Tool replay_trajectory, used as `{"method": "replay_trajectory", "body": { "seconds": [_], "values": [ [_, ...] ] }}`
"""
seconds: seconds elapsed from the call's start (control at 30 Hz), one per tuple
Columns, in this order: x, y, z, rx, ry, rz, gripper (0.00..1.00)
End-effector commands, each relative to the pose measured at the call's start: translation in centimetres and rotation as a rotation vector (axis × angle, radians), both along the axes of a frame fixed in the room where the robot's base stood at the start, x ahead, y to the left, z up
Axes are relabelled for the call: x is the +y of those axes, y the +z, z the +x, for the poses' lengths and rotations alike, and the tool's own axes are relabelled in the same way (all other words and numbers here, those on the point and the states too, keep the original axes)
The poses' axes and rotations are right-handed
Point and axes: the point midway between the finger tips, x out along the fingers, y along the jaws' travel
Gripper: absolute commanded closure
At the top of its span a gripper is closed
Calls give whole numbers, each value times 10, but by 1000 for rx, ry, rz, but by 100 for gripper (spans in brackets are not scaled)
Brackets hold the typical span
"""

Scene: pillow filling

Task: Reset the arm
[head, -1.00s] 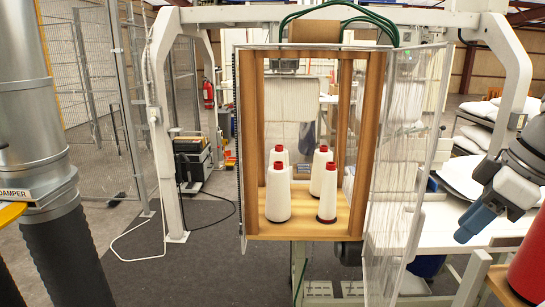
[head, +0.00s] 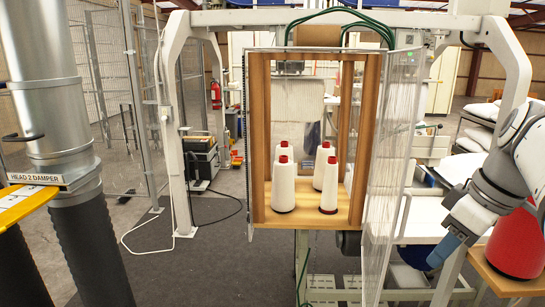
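My arm comes in from the right edge of the head view, with white and dark grey links. My gripper (head: 444,250) is at its blue-grey end, pointing down and to the left. It is in front of the white table on the right, with nothing visibly held. The fingers are too small and turned away to tell whether they are open or shut. A red rounded object (head: 517,245) sits on a wooden top (head: 500,281) just right of my gripper, partly hidden by the arm.
A wooden frame (head: 260,150) holding several white, red-tipped cones (head: 284,190) stands in the middle, with a clear panel (head: 392,170) on its right. A metal duct (head: 45,110) and yellow surface (head: 25,205) are at left. The dark floor (head: 215,270) at front left is free.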

Motion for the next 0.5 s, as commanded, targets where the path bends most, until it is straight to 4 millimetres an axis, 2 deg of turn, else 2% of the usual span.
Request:
{"method": "replay_trajectory", "body": {
  "seconds": [0.27,0.5],
  "values": [
    [48,-59,-1,72,-209,-39,67],
    [102,-133,-19,72,-470,-83,67]
  ]
}}
